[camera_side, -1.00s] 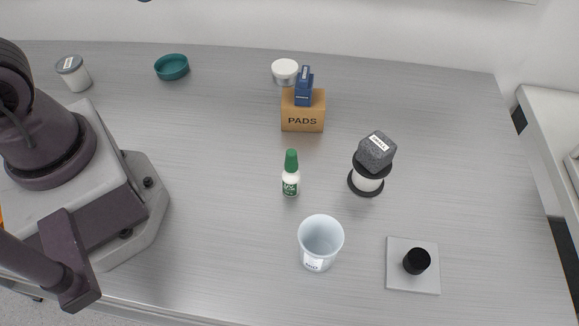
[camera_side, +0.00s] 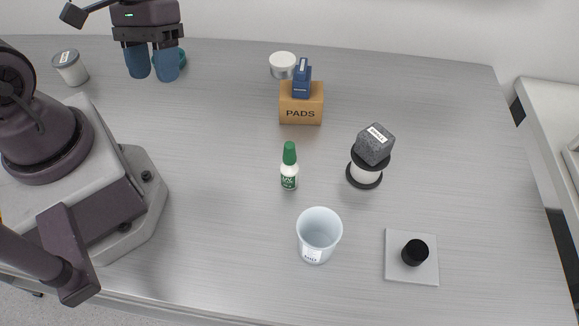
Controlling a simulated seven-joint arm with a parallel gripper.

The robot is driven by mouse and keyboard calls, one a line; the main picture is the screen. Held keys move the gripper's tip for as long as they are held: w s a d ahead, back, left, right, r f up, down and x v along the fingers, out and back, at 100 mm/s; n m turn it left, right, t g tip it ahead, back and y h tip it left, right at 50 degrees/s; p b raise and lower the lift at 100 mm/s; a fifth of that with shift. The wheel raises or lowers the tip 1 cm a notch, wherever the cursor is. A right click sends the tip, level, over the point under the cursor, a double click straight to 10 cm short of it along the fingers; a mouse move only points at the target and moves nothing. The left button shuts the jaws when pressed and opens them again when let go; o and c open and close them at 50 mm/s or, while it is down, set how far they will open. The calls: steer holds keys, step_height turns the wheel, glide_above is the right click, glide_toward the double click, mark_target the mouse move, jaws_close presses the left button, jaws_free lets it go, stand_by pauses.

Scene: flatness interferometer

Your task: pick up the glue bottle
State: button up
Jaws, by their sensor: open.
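The glue bottle (camera_side: 289,168) is a small white bottle with a green cap and a green label. It stands upright near the middle of the metal table. My gripper (camera_side: 153,75) is at the upper left, pointing down with two blue fingers apart and nothing visible between them. It is well to the left of the bottle and farther back, in front of the teal dish in this view. No part of the bottle is hidden.
A box marked PADS (camera_side: 301,108) with a blue item (camera_side: 301,78) on it stands behind the bottle. A dark block (camera_side: 374,144) rests on a spool (camera_side: 364,174) to the right. Left of the bottle is clear.

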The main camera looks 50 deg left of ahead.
steer(key=s+d+f+n+g+h, duration=0.2)
steer(key=d+f+n+h, duration=0.2)
steer(key=f+h, duration=0.15)
steer(key=n+t+h, duration=0.5)
steer(key=n+t, duration=1.1)
steer(key=n, duration=0.1)
glide_toward(289, 157)
steer(key=a, duration=0.2)
steer(key=s+a+f, duration=0.1)
steer(key=shift+s, duration=0.15)
steer(key=shift+w+a, duration=0.15)
steer(key=shift+w, duration=0.1)
steer(key=shift+w+d+r+m, duration=0.1)
steer(key=shift+w+d+m, duration=0.2)
steer(key=shift+m, duration=0.1)
steer(key=x, duration=0.7)
steer(key=shift+s, duration=0.1)
steer(key=x, duration=0.5)
steer(key=shift+s+d+f, duration=0.1)
steer(key=shift+d+f, duration=0.05)
steer(key=shift+f, duration=0.1)
